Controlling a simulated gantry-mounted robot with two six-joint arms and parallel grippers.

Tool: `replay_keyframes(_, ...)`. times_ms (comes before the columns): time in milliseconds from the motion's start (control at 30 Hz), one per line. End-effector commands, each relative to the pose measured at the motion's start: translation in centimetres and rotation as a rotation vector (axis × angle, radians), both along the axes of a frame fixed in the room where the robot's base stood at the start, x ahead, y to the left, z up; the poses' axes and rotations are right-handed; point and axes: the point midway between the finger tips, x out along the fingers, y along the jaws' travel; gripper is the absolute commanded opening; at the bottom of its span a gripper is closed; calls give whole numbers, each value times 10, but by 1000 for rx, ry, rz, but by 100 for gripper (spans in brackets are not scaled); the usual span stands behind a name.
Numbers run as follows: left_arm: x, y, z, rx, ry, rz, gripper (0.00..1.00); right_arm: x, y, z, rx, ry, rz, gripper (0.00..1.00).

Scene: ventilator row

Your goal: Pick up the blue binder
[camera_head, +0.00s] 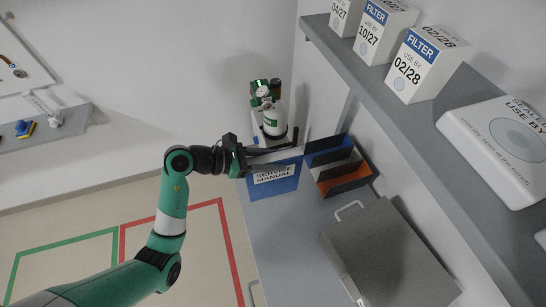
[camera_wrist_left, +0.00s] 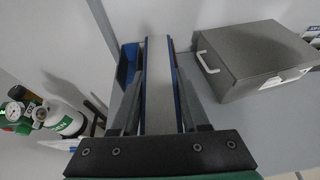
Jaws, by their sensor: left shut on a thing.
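The blue binder (camera_head: 278,185) has a white label reading SERVICE MANUAL on the cover facing the head camera. My left gripper (camera_head: 285,152) is shut on it, with the fingers along its upper edge. In the left wrist view the binder (camera_wrist_left: 160,75) shows as a pale band between thin blue edges, with one finger of the left gripper (camera_wrist_left: 161,95) on each side. The fingers hide part of the binder. Whether it touches the counter is not clear. My right gripper is not in view.
A rack (camera_head: 338,165) with blue, black and orange parts stands close right of the binder. A grey case (camera_head: 385,255) lies on the counter nearby. A white cylinder with a gauge (camera_head: 274,120) stands behind. A shelf (camera_head: 405,115) with filter boxes overhangs the right side.

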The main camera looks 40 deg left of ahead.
Motion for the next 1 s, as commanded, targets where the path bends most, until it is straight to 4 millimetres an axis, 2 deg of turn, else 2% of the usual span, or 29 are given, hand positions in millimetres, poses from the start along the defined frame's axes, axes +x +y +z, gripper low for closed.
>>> replay_keyframes(133,-16,-15,29,3,-7,0,0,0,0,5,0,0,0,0)
replay_keyframes(500,-71,-64,59,0,-5,-1,0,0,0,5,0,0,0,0)
replay_keyframes(700,-82,-74,65,0,-2,0,0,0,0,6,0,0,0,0)
replay_keyframes(1000,-82,-74,66,0,-2,2,0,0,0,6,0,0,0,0)
